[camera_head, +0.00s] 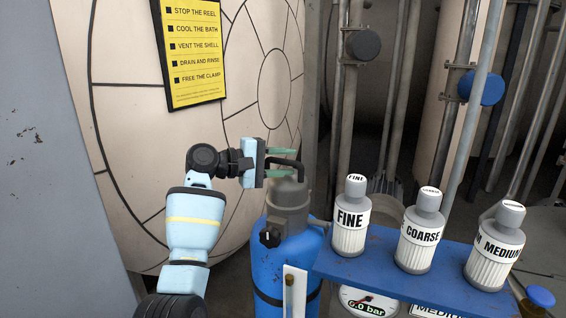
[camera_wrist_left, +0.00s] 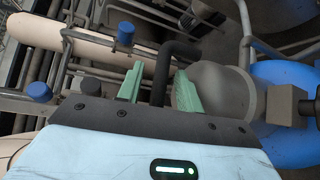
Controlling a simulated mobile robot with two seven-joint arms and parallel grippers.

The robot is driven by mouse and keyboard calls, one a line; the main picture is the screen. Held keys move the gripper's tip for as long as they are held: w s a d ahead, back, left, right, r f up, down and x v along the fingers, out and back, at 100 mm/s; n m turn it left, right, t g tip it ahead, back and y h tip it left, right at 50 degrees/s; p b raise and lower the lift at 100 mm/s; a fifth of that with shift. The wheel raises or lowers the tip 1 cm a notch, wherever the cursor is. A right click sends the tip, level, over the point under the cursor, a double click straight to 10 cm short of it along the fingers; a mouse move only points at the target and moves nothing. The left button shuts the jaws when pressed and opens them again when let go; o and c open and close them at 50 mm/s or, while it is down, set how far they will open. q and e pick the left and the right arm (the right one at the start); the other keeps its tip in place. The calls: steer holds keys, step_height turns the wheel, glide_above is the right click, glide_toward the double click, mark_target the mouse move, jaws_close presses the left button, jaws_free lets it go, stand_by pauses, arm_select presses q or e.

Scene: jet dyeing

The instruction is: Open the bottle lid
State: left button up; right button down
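A blue bottle (camera_head: 285,262) stands at the lower middle of the head view, with a grey lid (camera_head: 288,196) on top. A black bent handle (camera_head: 298,168) rises from the lid. My left gripper (camera_head: 282,162) is at the handle, its two green fingers apart. In the left wrist view, the black handle (camera_wrist_left: 172,62) passes between the open fingers (camera_wrist_left: 160,88), with gaps showing on both sides. The grey lid (camera_wrist_left: 228,90) and blue bottle (camera_wrist_left: 285,80) lie to the right there. My right gripper is not in view.
A blue shelf (camera_head: 345,262) right of the bottle carries canisters marked FINE (camera_head: 350,222), COARSE (camera_head: 419,235) and MEDIUM (camera_head: 495,250). A pressure gauge (camera_head: 367,301) sits below it. A large cream drum (camera_head: 130,130) with a yellow sign (camera_head: 197,50) stands behind my left arm.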

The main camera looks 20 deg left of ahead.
arm_select(q)
jaws_close()
stand_by(0.3)
